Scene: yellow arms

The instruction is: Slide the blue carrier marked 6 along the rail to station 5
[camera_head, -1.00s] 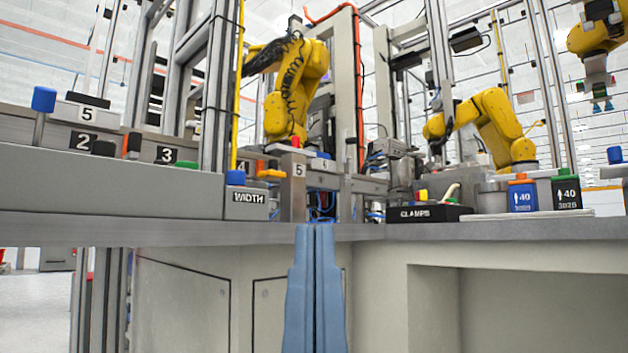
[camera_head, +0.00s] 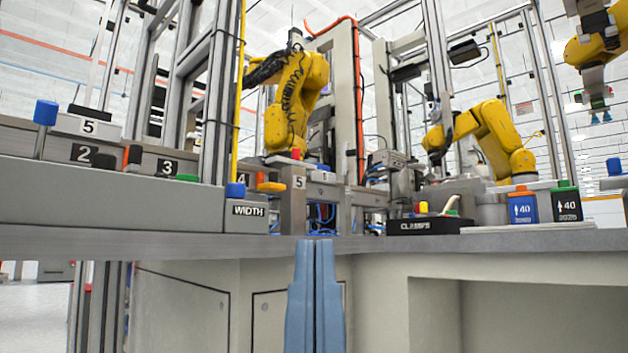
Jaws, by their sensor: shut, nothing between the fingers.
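My gripper (camera_head: 316,243) shows as two blue fingers side by side at the bottom centre, shut and empty, in front of the bench edge. No carrier marked 6 can be made out for certain. A blue-topped peg (camera_head: 46,113) stands at the far left, in front of a plate marked 5 (camera_head: 89,126). Another blue knob (camera_head: 235,190) sits above the WIDTH block (camera_head: 249,211). A grey post marked 5 (camera_head: 298,184) stands right of it. A small plate (camera_head: 323,176) with a blue part and an unclear digit is just behind the post.
A grey rail front (camera_head: 110,205) runs along the left, with plates marked 2 (camera_head: 85,153) and 3 (camera_head: 167,167). A black CLAMPS box (camera_head: 430,226) and blue (camera_head: 522,207) and green-topped (camera_head: 566,205) containers stand at right. Bare bench (camera_head: 370,243) lies between.

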